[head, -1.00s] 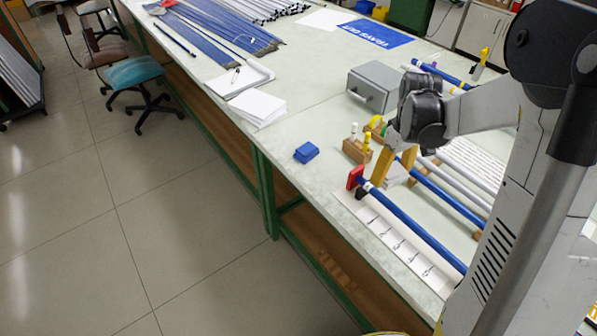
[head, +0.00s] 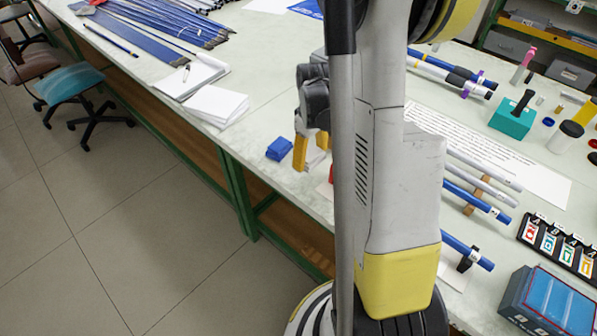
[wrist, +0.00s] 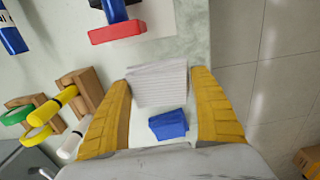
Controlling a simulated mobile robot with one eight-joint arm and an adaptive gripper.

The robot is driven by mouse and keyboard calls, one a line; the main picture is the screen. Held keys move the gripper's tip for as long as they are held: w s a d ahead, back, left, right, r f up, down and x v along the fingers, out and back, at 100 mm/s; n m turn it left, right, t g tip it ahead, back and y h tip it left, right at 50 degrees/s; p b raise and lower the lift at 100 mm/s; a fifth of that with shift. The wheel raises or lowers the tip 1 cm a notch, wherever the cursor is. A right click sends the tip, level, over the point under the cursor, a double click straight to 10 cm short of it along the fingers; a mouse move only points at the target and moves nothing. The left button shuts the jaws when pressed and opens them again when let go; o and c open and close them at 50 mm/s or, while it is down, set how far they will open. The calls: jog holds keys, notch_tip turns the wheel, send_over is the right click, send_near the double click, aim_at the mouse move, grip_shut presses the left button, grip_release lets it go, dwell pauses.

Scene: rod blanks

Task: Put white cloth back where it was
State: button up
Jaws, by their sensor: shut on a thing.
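My gripper (wrist: 162,84) has its yellow fingers closed on the white cloth (wrist: 157,86), a small pale ribbed pad between the fingertips in the wrist view. In the head view my gripper (head: 311,150) is near the bench's front edge, just right of the blue cloth (head: 280,149). The white cloth is mostly hidden there by the fingers and my arm. The blue cloth also shows in the wrist view (wrist: 168,124), lying flat on the bench between the fingers' lines of sight, apart from the white one.
Wooden blocks (wrist: 84,86) with green and yellow rings stand left in the wrist view. A red-ended blue rod (wrist: 117,32) is at its top. White paper stacks (head: 216,105) lie behind the blue cloth. My arm hides much of the bench's middle.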

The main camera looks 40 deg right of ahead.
jog(key=shift+w+a+f+b, duration=0.3)
jog(key=shift+w+a+f, duration=0.65)
jog(key=shift+w, duration=0.1)
jog(key=shift+f+b, duration=0.95)
jog(key=shift+f, duration=0.9)
jog(key=shift+f, duration=0.2)
jog(key=o, duration=1.1)
jog(key=shift+r, duration=0.2)
